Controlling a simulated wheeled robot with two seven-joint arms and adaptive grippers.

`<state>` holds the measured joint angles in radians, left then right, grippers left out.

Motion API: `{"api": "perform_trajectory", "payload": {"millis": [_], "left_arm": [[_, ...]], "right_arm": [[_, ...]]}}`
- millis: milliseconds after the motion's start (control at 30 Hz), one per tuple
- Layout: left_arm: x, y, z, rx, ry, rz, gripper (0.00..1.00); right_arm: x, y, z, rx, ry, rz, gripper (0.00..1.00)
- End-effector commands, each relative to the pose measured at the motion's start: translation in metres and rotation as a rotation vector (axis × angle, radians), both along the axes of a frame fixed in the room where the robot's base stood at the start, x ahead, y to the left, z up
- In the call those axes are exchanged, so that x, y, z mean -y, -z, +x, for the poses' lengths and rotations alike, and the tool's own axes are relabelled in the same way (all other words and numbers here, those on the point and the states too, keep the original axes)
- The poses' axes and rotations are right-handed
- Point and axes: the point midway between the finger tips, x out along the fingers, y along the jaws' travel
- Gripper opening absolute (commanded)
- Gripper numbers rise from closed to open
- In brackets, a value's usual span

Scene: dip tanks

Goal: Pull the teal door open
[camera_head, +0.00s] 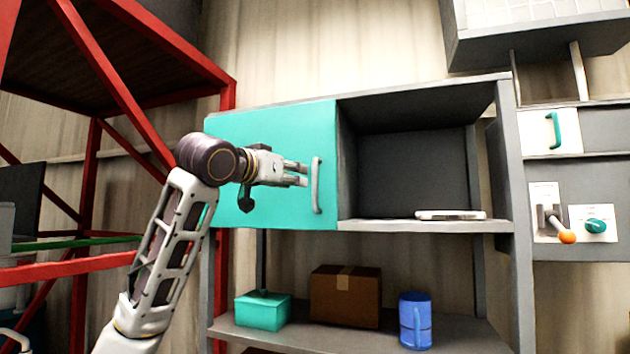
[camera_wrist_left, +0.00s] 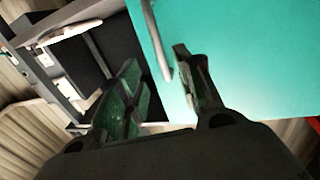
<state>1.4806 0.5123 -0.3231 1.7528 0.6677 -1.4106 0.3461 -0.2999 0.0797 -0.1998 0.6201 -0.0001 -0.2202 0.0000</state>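The teal door (camera_head: 262,205) covers the left part of the grey wall cabinet and looks flush with its front. Its upright grey bar handle (camera_head: 317,185) is near the door's right edge. My left gripper (camera_head: 304,174) is in front of the door, just left of the handle in the head view. In the left wrist view, the fingers of my left gripper (camera_wrist_left: 160,88) are spread, and the handle (camera_wrist_left: 156,40) shows between and beyond them. I cannot tell whether a finger touches it. My right gripper is not in view.
The open compartment right of the door holds a flat pale object (camera_head: 450,215). A red frame (camera_head: 225,155) stands close left. A switch panel (camera_head: 545,195) is at right.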

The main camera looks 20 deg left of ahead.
Motion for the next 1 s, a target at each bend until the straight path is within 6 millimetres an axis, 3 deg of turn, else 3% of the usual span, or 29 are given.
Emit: {"api": "perform_trajectory", "payload": {"millis": [700,1000], "left_arm": [[0.021,-0.002,0.089,-0.001,0.001,-0.001,0.35],[0.026,-0.001,0.109,-0.001,0.0,0.0,0.35]], "right_arm": [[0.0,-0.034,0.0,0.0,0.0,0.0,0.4],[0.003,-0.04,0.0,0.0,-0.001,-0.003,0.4]]}}
